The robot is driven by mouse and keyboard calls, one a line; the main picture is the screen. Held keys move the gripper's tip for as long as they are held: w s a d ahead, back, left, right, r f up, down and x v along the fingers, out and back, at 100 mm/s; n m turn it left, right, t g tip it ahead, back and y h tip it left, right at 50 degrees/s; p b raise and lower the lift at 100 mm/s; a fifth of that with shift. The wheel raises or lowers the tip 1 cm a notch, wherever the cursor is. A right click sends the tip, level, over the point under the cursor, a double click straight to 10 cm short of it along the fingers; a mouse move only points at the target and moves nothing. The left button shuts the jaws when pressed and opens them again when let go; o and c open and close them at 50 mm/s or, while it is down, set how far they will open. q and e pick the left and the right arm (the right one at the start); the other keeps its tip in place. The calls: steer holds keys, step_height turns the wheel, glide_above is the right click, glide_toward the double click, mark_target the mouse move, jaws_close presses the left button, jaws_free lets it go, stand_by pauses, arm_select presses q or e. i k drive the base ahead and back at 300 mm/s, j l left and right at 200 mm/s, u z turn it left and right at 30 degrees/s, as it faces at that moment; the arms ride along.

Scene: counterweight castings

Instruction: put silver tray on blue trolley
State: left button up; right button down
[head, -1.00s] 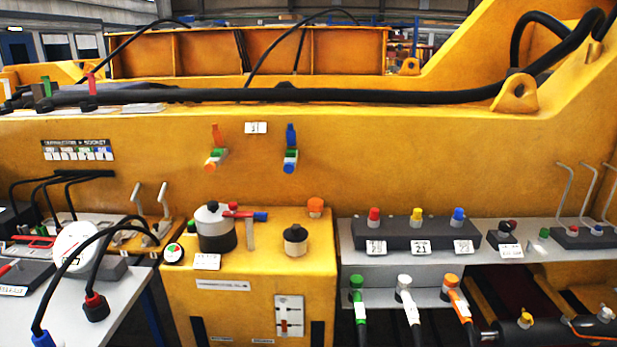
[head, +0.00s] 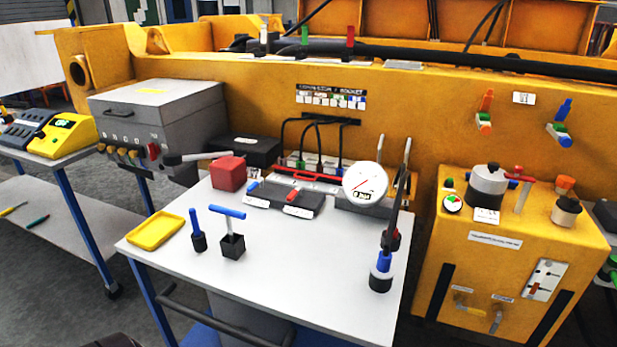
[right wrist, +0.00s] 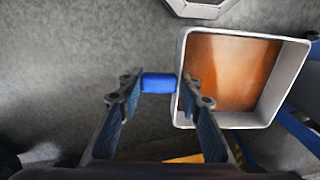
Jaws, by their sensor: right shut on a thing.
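The silver tray (right wrist: 184,104) is in the right wrist view, a square box with pale metal walls and an orange-brown inside. A blue grip piece (right wrist: 158,83) sits against its left wall. My right gripper (right wrist: 158,85) is shut on this blue piece, with one finger on each side. In the head view, a trolley (head: 300,285) with a pale top and blue legs stands in the middle. Another pale-topped stand with blue legs (head: 72,205) and a caster is at the left. Neither of my grippers shows in the head view.
The middle trolley's top carries a yellow tray (head: 156,230), a red block (head: 228,173), a black block with a blue T-handle (head: 232,243) and a round gauge (head: 365,183). Its front middle is clear. A yellow cabinet (head: 480,265) stands to the right. Blue bars (right wrist: 300,130) lie beside the silver tray.

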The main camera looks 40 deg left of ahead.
mark_target(302, 282)
steer(key=k+j, duration=0.1)
steer(key=j, duration=0.35)
steer(key=k+j, duration=0.1)
steer(key=j, duration=0.35)
steer(key=k+j, duration=0.15)
steer(key=j, duration=0.3)
steer(key=k+j, duration=0.1)
steer(key=j, duration=0.35)
steer(key=k+j, duration=0.1)
steer(key=j, duration=0.35)
